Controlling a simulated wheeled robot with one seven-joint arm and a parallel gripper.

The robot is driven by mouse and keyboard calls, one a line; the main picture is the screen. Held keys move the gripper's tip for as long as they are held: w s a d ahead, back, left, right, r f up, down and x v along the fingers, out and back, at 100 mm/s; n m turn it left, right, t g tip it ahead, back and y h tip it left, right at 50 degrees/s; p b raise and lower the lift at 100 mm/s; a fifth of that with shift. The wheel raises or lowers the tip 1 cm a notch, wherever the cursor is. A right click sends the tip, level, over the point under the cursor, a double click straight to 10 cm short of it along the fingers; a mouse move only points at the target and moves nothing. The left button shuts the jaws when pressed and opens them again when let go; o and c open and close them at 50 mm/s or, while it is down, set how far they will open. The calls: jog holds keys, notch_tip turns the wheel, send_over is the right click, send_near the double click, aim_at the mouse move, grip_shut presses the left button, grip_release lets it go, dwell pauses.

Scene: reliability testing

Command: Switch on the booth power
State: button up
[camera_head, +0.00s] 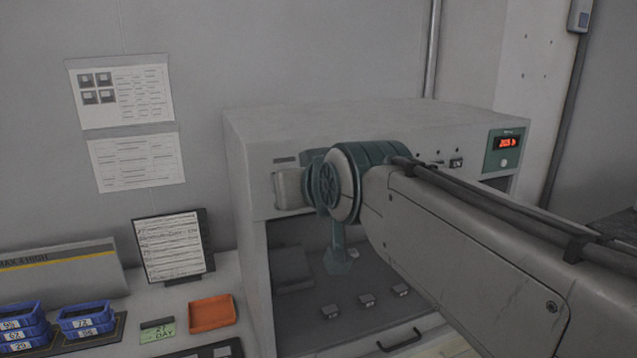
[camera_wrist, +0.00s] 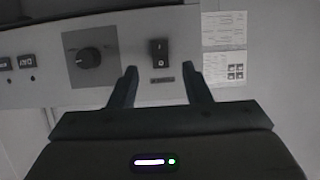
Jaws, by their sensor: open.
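The booth (camera_head: 320,115) is a grey box with a control strip above an open chamber. In the wrist view a black rocker switch (camera_wrist: 159,52), marked I and O, sits on the strip with a small label below it. My gripper (camera_wrist: 159,72) is open and empty, its two dark fingers on either side of the switch's lower part in the picture. I cannot tell whether they touch the panel. In the head view my wrist covers this part of the strip, and the switch and fingertips are hidden.
A dark knob (camera_wrist: 90,57) is left of the switch in the wrist view. A lit red display (camera_head: 507,143) is at the strip's right end. Blue bins (camera_head: 86,318), an orange tray (camera_head: 213,314) and a sign stand (camera_head: 170,247) are on the bench at left.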

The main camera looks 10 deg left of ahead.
jog(key=x, duration=0.6)
jog(key=shift+p, duration=0.4)
jog(key=shift+w+f, duration=0.1)
